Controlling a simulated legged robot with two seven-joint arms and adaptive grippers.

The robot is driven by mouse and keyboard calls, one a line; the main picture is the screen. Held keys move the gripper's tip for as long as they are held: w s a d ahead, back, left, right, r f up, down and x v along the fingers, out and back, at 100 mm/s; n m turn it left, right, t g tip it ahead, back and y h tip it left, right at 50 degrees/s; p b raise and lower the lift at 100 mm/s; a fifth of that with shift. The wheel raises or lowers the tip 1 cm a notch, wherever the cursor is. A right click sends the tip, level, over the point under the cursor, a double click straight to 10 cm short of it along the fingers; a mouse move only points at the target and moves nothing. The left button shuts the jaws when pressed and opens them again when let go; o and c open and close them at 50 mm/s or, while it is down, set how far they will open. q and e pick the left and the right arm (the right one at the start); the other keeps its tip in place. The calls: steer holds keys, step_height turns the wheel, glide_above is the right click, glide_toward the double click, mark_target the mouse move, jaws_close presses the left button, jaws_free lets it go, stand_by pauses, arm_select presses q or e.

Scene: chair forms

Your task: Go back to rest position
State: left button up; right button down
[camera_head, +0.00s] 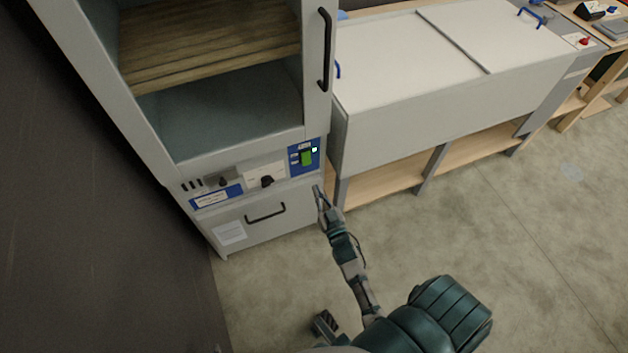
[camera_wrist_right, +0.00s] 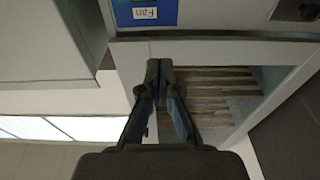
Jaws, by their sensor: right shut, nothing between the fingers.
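My right gripper (camera_head: 318,192) reaches up from the bottom of the head view, in front of the cabinet's lower right, just below the blue switch panel. In the right wrist view the right gripper (camera_wrist_right: 160,66) has its fingertips together with nothing between them. The blue panel labelled "Fan" (camera_wrist_right: 145,12) shows beyond the fingertips there. My left gripper does not show clearly in either view.
The tall grey cabinet (camera_head: 150,130) has a wooden shelf (camera_head: 210,45), a green switch (camera_head: 307,157), black knobs and a drawer handle (camera_head: 265,213). A white chest-like unit (camera_head: 420,110) stands to its right. The concrete floor (camera_head: 500,230) is open in front. A dark wall (camera_head: 90,220) is at left.

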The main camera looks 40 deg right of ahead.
steer(key=s+a+f+n+g+y+p, duration=0.1)
steer(key=s+a+f+g+y+p, duration=0.15)
steer(key=s+f+g, duration=0.5)
steer(key=s+a+f+n+g+y+p, duration=0.15)
steer(key=s+a+f+p, duration=0.25)
steer(key=f, duration=0.7)
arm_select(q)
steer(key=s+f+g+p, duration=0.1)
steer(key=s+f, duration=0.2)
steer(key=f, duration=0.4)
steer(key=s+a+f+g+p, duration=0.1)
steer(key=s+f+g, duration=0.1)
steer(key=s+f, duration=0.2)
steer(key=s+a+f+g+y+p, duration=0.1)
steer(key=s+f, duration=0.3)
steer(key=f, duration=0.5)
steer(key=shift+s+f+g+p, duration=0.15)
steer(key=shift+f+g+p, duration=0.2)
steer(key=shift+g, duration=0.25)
arm_select(e)
steer(key=s+a+f+n+g, duration=0.1)
steer(key=s+f+g, duration=0.3)
steer(key=s, duration=0.6)
steer(key=s+a+f+n+g, duration=0.1)
steer(key=s+a+f+g, duration=0.2)
steer(key=s, duration=0.7)
steer(key=shift+s+f+g+y, duration=0.25)
steer(key=shift+f+g, duration=0.35)
steer(key=shift+f, duration=0.45)
